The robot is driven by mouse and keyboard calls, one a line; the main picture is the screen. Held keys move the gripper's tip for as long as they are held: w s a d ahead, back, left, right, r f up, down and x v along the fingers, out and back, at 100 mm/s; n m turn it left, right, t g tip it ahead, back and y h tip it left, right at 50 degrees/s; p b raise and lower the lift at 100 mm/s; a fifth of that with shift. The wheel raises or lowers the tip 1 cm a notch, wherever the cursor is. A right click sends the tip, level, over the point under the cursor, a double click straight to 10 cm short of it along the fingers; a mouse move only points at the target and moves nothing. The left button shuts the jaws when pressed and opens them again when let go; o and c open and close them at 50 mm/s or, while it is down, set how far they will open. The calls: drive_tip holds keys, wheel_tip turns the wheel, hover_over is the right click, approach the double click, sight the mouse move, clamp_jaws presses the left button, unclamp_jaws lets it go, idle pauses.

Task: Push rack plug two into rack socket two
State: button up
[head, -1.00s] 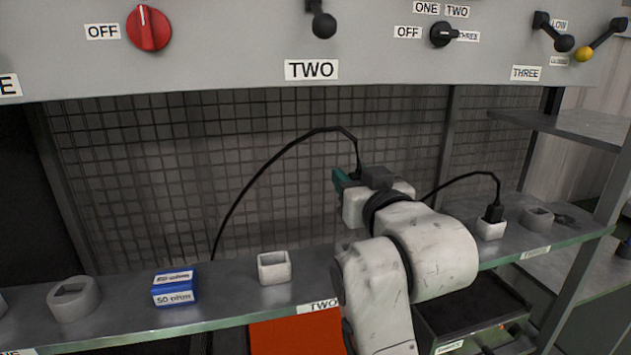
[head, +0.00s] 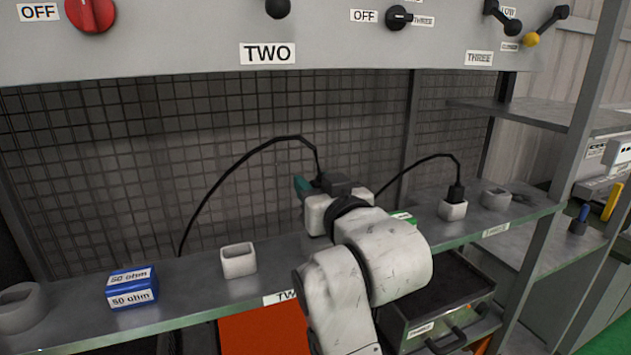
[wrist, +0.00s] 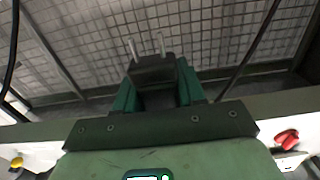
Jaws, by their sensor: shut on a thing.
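Rack plug two is a black plug (wrist: 152,68) with two metal prongs. In the wrist view it sits between the green fingers of my gripper (wrist: 158,92), which is shut on it. In the head view my gripper (head: 304,187) is above and to the right of the socket, and the plug is mostly hidden behind my wrist. Its black cable (head: 240,163) arcs from the gripper down to the left behind the shelf. Rack socket two (head: 239,260) is a pale, square, open-topped box on the shelf, empty, near the lower TWO label (head: 281,297).
A blue 50 ohm block (head: 132,289) and a grey holder (head: 20,306) stand left on the shelf (head: 195,292). To the right, another black plug (head: 456,193) sits in a pale socket (head: 453,210). A green block (head: 403,217) is partly behind my arm. A mesh wall (head: 230,120) stands behind.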

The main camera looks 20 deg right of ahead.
drive_tip(key=shift+f+b, duration=0.45)
drive_tip(key=shift+f, duration=0.55)
drive_tip(key=shift+p, duration=0.45)
idle(0.9)
drive_tip(key=shift+f+b, duration=1.45)
drive_tip(key=shift+f, duration=0.7)
drive_tip(key=o, duration=1.1)
drive_tip(key=shift+o, duration=0.2)
drive_tip(key=s+b, duration=0.2)
drive_tip(key=s, duration=0.8)
drive_tip(key=shift+s, duration=0.4)
